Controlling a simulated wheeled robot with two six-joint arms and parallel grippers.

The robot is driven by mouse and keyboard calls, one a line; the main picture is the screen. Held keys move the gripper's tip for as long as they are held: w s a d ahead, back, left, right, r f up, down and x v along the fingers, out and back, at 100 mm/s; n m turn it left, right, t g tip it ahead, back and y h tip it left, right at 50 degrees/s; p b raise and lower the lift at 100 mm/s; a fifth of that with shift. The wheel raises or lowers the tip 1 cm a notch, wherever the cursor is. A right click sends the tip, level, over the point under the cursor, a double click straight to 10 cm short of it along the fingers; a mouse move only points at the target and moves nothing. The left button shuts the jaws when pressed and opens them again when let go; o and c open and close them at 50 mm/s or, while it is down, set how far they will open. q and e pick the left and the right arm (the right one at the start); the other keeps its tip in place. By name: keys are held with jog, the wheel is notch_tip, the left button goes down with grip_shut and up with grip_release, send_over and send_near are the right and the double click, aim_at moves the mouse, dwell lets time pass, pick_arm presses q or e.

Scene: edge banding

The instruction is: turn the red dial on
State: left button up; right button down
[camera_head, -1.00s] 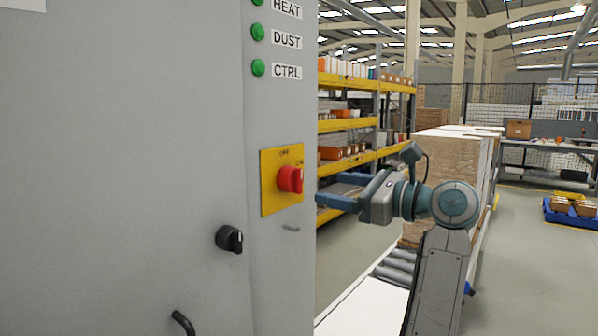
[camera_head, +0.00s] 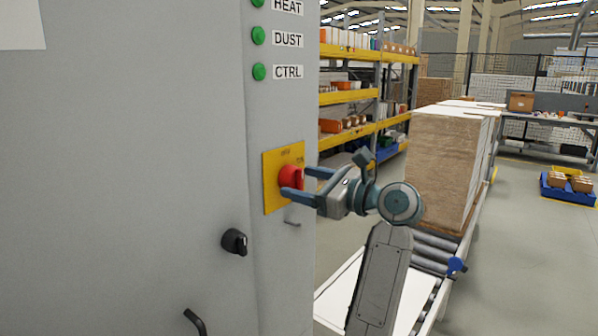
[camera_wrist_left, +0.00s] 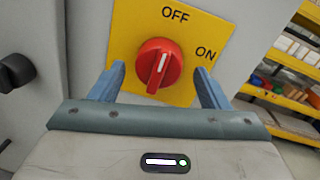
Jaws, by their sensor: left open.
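The red dial (camera_head: 290,178) sits on a yellow plate (camera_head: 270,200) on the side of a grey cabinet. In the left wrist view the dial (camera_wrist_left: 158,62) has a white mark that points up toward the OFF label (camera_wrist_left: 175,13); the ON label (camera_wrist_left: 205,53) is to the right. My left gripper (camera_head: 298,184) is open at the dial. In the left wrist view its fingers (camera_wrist_left: 158,75) stand on either side of the dial, with gaps visible. Part of the dial is hidden behind a finger in the head view. My right gripper is not in view.
A black knob (camera_head: 235,241) and a dark handle (camera_head: 195,322) stick out from the grey cabinet (camera_head: 130,150) below left. A small latch (camera_head: 292,223) is under the plate. Stacked boards (camera_head: 445,160) stand on a roller conveyor behind my arm.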

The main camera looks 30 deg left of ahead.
pick_arm(q)
jog(key=shift+a+r, duration=0.1)
jog(key=shift+a, duration=0.6)
jog(key=shift+c, duration=0.2)
jog(key=c, duration=0.9)
